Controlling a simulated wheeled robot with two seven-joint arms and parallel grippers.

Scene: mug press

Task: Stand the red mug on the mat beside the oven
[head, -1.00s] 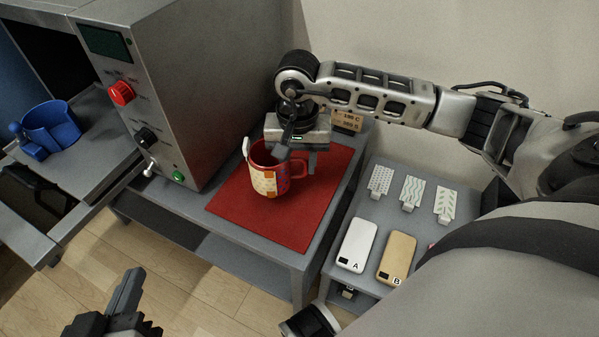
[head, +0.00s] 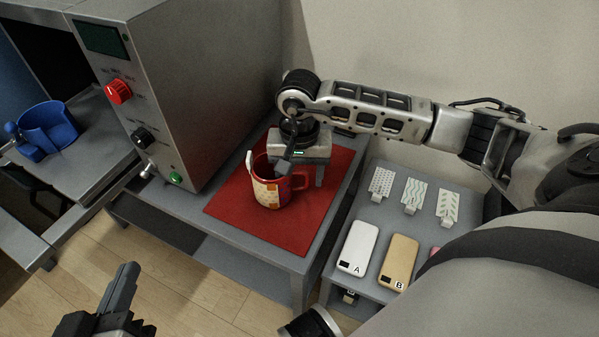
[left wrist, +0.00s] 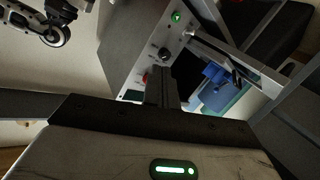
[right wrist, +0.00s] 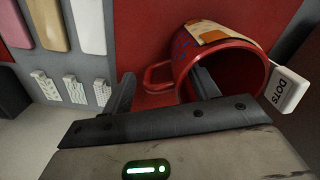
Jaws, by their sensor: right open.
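The red mug (head: 268,196), with a patterned cream and orange patch and a white tag at its rim, stands upright on the red mat (head: 230,205) beside the grey oven (head: 215,90). In the right wrist view the mug (right wrist: 238,60) shows its open mouth, and its handle points left. My right gripper (head: 302,175) is open at the mug's handle side. One finger is inside the mouth and the other is outside, beyond the handle. My left gripper (head: 130,272) is shut and empty, low at the left, away from the mug.
A blue mug-shaped holder (head: 47,125) sits on the shelf at the oven's left. A side table at the right bears a white case (head: 357,247), a gold case (head: 399,260) and patterned white tags (head: 412,193). The mat's front part is bare.

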